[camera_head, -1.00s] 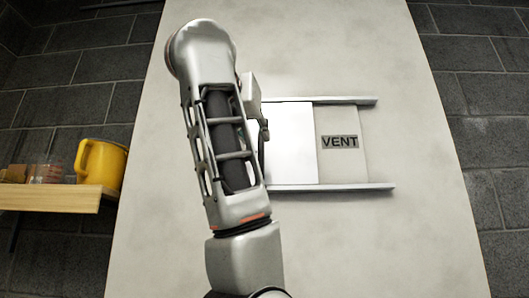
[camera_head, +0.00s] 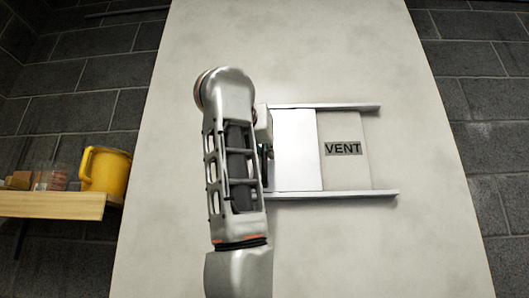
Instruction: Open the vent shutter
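The vent shutter, a plain white panel (camera_head: 298,150), sits between two horizontal metal rails on a pale upright board. To its right a grey area carries a dark label reading VENT (camera_head: 343,148). My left arm stands in front of the panel's left side and hides that edge and any handle there. My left gripper (camera_head: 267,152) shows only as a small dark part at the panel's left edge. Its fingers are mostly hidden, so I cannot tell whether it touches or holds anything. My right gripper is not in view.
The upper rail (camera_head: 345,107) and lower rail (camera_head: 350,194) run past the label to the right. A wooden shelf (camera_head: 60,206) at left holds a yellow mug (camera_head: 105,170) and a clear container (camera_head: 50,177). The board right of the rails is clear.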

